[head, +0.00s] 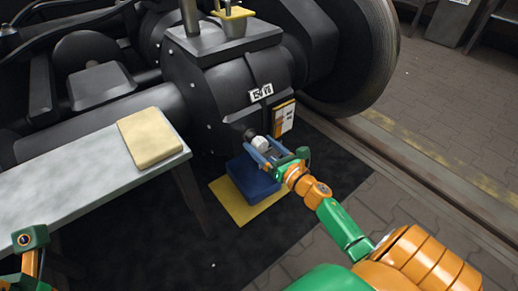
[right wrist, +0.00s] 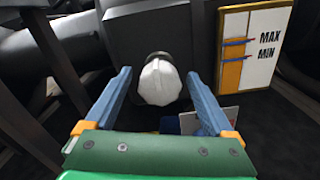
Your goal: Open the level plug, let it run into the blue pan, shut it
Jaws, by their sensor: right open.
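The level plug (head: 261,144) is a pale, ribbed knob low on the front of the dark gearbox (head: 215,95). In the right wrist view the plug (right wrist: 159,82) sits in a dark collar. My right gripper (head: 263,150) is open, with one blue finger on each side of the plug; in the right wrist view (right wrist: 158,88) gaps show between both fingers and the plug. The blue pan (head: 249,178) stands on the floor below the plug, partly hidden by the gripper. My left gripper (head: 33,238) is at the lower left edge, its fingers not clearly visible.
A yellow sheet (head: 240,214) lies under the pan on a dark mat (head: 310,185). A level gauge marked MAX and MIN (right wrist: 256,45) is right of the plug. A bench (head: 70,185) with a folded tan cloth (head: 150,138) stands left. A wheel (head: 365,50) and rail are right.

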